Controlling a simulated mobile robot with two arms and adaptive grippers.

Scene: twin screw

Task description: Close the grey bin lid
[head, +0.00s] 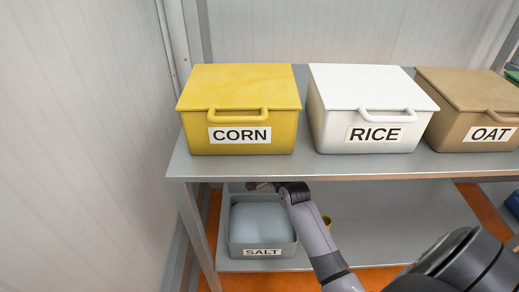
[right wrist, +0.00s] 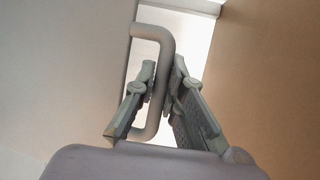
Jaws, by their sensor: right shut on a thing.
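The grey bin (head: 262,252) labelled SALT stands on the lower shelf in the head view. Its top is open and a smooth pale grey-blue fill (head: 262,221) shows inside. The lid is mostly hidden under the upper shelf in the head view. In the right wrist view my right gripper (right wrist: 164,70) has a finger on each side of a grey D-shaped handle (right wrist: 150,32) and is shut on it. The handle sits at the edge of a plain greyish panel (right wrist: 65,70), seemingly the lid. In the head view my right arm reaches under the upper shelf. My left gripper is not in view.
The upper shelf (head: 300,170) overhangs the grey bin. On it stand a yellow CORN bin (head: 240,90), a white RICE bin (head: 365,85) and a brown OAT bin (head: 470,90), all with lids down.

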